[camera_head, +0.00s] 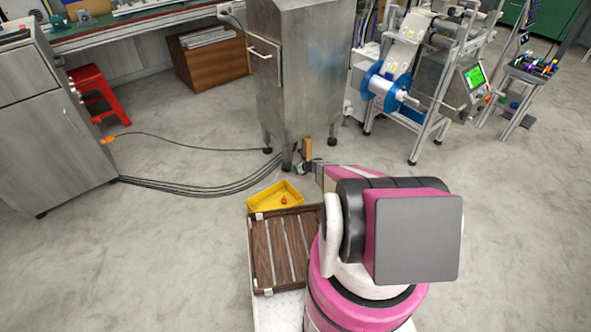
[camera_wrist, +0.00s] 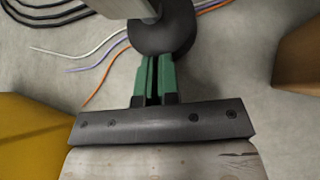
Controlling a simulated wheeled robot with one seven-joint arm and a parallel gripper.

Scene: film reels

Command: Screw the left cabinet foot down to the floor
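The grey metal cabinet (camera_head: 300,75) stands upright on dark feet. Its nearest foot (camera_head: 287,167) is beside my gripper (camera_head: 305,168), which is low at the cabinet's base and small in the head view. In the wrist view, a dark round foot (camera_wrist: 163,36) sits under a pale leg (camera_wrist: 128,7). My green gripper fingers (camera_wrist: 152,62) point at it, nearly together with a thin dark gap. Their tips meet the foot's near edge in the picture; contact is unclear. The fingers are not around the disc. I cannot tell the gap between foot and floor.
A brown block (camera_head: 307,149) stands right of the foot. A yellow tray (camera_head: 262,206) and slatted wooden rack (camera_head: 262,258) lie in front. Dark cables (camera_head: 190,190) run left; several coloured wires (camera_wrist: 100,60) pass behind the foot. Open floor lies left and right.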

